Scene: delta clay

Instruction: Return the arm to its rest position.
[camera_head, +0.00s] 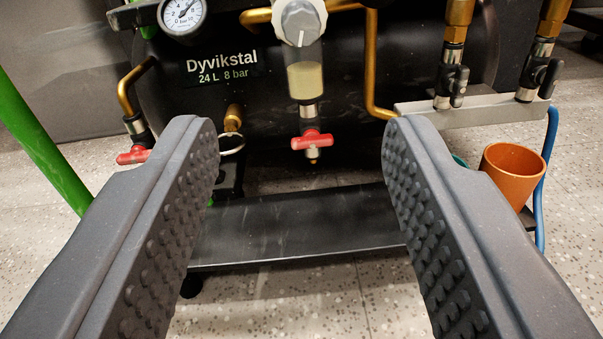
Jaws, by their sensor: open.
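My gripper (301,140) reaches in from the bottom of the view. Its two dark grey fingers with studded inner pads stand wide apart, and nothing is between them. Beyond the fingers is a black compressor tank (270,95) labelled "Dyvikstal 24 L 8 bar". A clear filter bowl (305,82) hangs at its front, with a red drain tap (312,140) below it, seen between the fingertips. How far the fingertips are from the tank is hard to tell. The rest of my arm is not in view.
A pressure gauge (182,15) sits at the upper left, and another red tap (133,156) is by the left finger. A black shelf (295,228) lies under the tank. An orange cup (513,172) and blue hose (545,180) are right. A green tube (40,145) slants at left.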

